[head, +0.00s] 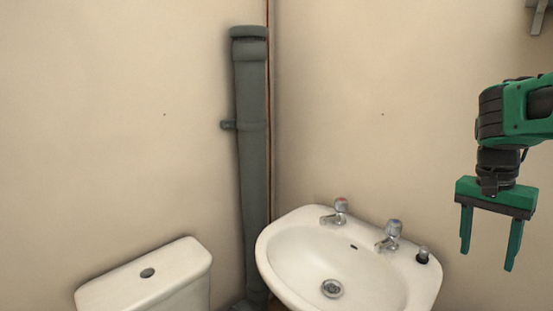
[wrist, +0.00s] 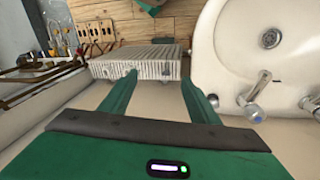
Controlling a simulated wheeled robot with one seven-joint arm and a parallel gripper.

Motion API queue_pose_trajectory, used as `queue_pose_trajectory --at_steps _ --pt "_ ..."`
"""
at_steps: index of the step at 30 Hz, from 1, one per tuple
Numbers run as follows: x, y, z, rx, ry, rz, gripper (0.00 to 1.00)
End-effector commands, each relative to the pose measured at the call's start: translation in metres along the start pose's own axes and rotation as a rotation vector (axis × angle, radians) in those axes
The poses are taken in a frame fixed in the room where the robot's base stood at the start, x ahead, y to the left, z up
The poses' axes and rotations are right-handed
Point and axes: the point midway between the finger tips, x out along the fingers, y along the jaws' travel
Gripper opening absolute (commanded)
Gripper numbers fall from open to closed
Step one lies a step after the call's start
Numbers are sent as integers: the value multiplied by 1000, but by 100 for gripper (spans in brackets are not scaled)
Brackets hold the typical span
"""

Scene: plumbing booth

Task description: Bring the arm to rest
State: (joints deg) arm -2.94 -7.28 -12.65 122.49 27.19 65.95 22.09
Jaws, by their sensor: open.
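My gripper (head: 488,257) is green and hangs pointing down at the right side of the head view, to the right of the washbasin. Its two fingers are wide apart with nothing between them. In the wrist view the open fingers (wrist: 157,82) reach forward from the green palm, and a pale ribbed radiator (wrist: 140,60) lies beyond the tips. Part of my arm is cut off by the right edge of the head view.
The white washbasin (head: 300,262) has two taps (head: 392,234) and a small dark-based item (head: 423,255) on its rim. A toilet cistern (head: 150,280) stands at lower left. A grey pipe (head: 252,150) runs up the corner. A tool rack (wrist: 94,32) shows in the wrist view.

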Motion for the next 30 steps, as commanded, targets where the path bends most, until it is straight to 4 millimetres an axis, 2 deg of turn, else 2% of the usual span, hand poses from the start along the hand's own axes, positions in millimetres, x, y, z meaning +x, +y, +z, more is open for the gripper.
queue_pose_trajectory --at_steps 1,6,12,18,30 --pt "7 21 11 -38 -11 -18 56" --pt "35 68 54 -204 -35 -83 56" --pt "64 99 102 -357 -42 -151 56" --pt "76 108 121 -425 -39 -181 56" --pt "77 108 122 -427 -39 -183 56"
